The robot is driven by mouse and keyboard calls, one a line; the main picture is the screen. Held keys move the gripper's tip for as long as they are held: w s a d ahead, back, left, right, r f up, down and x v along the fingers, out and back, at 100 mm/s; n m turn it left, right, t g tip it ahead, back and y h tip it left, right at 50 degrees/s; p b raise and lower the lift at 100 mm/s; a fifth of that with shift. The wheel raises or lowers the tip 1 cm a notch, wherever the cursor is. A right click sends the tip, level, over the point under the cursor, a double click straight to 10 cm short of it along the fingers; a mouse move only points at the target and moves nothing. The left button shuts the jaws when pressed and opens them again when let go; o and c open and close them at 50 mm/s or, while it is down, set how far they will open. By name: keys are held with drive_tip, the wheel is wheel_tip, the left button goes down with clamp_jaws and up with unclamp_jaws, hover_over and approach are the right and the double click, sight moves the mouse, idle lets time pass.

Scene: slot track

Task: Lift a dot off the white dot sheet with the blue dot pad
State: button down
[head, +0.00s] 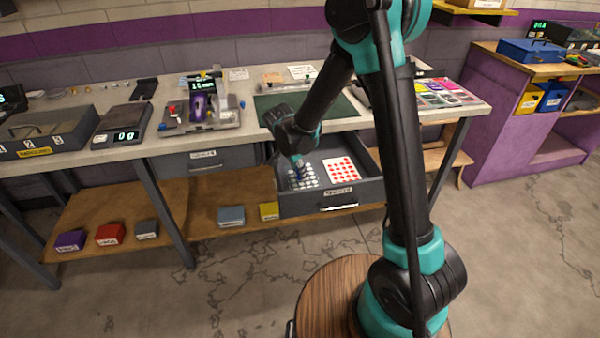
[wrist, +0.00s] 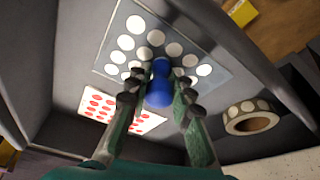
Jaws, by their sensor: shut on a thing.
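The white dot sheet (head: 303,178) lies in the open grey drawer, left of a sheet of red dots. In the wrist view the white dot sheet (wrist: 197,55) is a grey sheet with rows of white dots. My gripper (wrist: 158,92) is shut on the blue dot pad (wrist: 160,88), whose end points at the sheet and covers part of its near edge. I cannot tell whether the pad touches a dot. In the head view my gripper (head: 298,172) is inside the drawer over the sheet, and the pad is small there.
The red dot sheet (head: 341,169) lies beside it, and a tape roll (wrist: 250,118) with pale dots shows in the wrist view. The drawer's walls (head: 310,203) stand close around my gripper. The green mat (head: 345,108) is on the bench above. A scale (head: 122,127) stands at left.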

drive_tip(key=shift+r, duration=0.15)
drive_tip(key=shift+r, duration=3.35)
